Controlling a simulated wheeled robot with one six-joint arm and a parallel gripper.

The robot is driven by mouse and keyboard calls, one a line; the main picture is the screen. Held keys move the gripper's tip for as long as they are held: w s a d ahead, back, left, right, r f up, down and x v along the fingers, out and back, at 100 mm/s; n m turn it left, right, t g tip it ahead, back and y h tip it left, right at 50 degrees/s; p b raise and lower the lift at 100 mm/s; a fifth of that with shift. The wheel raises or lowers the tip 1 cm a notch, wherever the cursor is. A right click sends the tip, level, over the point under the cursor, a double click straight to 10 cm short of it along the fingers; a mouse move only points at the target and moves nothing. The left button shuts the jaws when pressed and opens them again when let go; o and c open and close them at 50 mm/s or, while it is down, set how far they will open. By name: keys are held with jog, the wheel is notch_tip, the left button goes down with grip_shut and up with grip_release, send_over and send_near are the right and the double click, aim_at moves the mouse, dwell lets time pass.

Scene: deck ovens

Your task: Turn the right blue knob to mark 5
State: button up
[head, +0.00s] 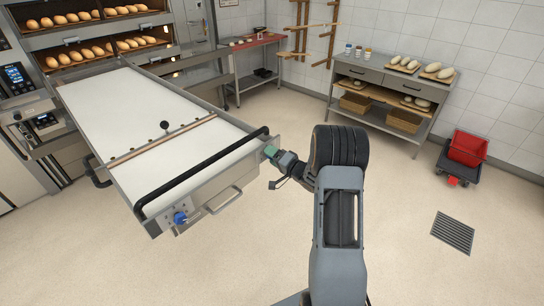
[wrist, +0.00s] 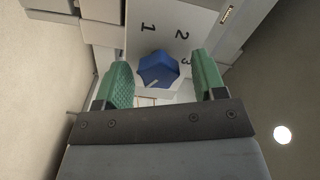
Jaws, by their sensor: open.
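A blue knob (wrist: 158,70) shows in the wrist view on a pale plate (wrist: 165,25) with the marks 1, 2 and 3. Any further marks are hidden. A small light mark is on the knob's lower edge; I cannot tell surely which number it points to. My gripper (wrist: 161,66) is open, its green fingers on either side of the knob with gaps. In the head view my gripper (head: 271,153) is at the right end of the loader's front panel, and the knob there is hidden. Another blue knob (head: 180,217) is at the panel's left end.
The white-topped loader (head: 120,105) has a black bar (head: 205,170) and a handle (head: 222,200) at its front. Deck ovens with bread stand behind it. A steel table (head: 385,85) with dough and a red crate (head: 467,147) are farther right. The floor between is clear.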

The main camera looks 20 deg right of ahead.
jog(key=b+v, duration=0.2)
jog(key=v, duration=1.1)
jog(key=shift+s, duration=0.15)
jog(key=d+f+n+g+h, duration=0.1)
jog(key=d+f+g+h, duration=0.2)
jog(key=d+f+h, duration=0.35)
jog(key=s+d+n+g+h, duration=0.1)
jog(key=s+g+h, duration=0.4)
jog(key=s+g, duration=0.1)
jog(key=s+a+r+n+g+y, duration=0.1)
jog(key=s+a+r, duration=0.3)
jog(key=a, duration=0.4)
jog(key=s+a+r+n+g+y, duration=0.1)
jog(key=s+a+r+n, duration=0.2)
jog(key=a+r, duration=0.3)
jog(key=s+a+r+n+g+y, duration=0.1)
jog(key=s+a+r, duration=0.3)
jog(key=a, duration=0.6)
jog(key=shift+s+a+r+n+y, duration=0.4)
jog(key=shift+r+n+y, duration=0.05)
jog(key=shift+r+n, duration=0.2)
